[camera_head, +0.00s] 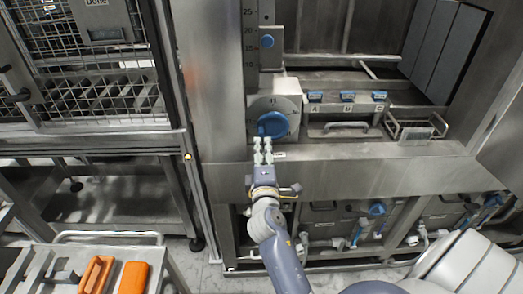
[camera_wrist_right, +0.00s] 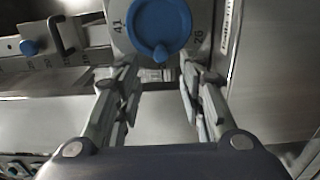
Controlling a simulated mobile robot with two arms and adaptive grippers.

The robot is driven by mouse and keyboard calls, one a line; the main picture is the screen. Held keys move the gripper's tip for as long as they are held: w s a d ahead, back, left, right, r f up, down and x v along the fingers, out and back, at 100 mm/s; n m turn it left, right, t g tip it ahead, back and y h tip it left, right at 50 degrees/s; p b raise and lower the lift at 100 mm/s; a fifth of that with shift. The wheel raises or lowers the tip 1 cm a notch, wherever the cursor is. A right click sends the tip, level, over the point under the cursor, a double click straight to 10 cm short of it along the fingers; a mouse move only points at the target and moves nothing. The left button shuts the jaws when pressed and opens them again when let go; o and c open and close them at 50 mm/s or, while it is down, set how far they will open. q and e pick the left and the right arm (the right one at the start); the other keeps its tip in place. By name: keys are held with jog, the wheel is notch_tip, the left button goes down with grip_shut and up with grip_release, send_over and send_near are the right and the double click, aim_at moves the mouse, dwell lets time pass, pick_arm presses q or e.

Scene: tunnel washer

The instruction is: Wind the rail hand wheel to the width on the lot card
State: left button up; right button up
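A round blue hand wheel (camera_head: 273,124) sits on a pale, numbered dial plate on a box at the machine's front. It also shows at the top of the right wrist view (camera_wrist_right: 160,28), with dial numbers around it. My right gripper (camera_head: 263,146) is just below the wheel in the head view. In the wrist view its two fingers (camera_wrist_right: 160,75) are spread, with a gap between them and the wheel's lower part beyond that gap. Nothing is held, and I cannot tell whether a finger touches the wheel. My left gripper is not in view. I cannot make out a lot card.
A ledge with blue-topped pieces marked A, B and C (camera_head: 347,97) lies to the right. A mesh cage (camera_head: 90,60) stands left. Orange items (camera_head: 133,278) lie on a cart lower left.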

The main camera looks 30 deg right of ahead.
aim_at(262, 133)
jog(key=shift+x, duration=0.95)
jog(key=x, duration=0.2)
jog(key=shift+w+d, duration=0.15)
jog(key=shift+w, duration=0.2)
jog(key=shift+w+d, duration=0.2)
jog(key=shift+w, duration=0.1)
jog(key=shift+w+d, duration=0.2)
jog(key=shift+w, duration=0.1)
jog(key=shift+x, duration=1.35)
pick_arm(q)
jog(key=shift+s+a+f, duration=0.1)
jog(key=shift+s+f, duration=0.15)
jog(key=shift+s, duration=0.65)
pick_arm(e)
jog(key=shift+r, duration=0.2)
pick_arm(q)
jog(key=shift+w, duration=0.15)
pick_arm(e)
jog(key=shift+o, duration=0.3)
jog(key=shift+r, duration=0.2)
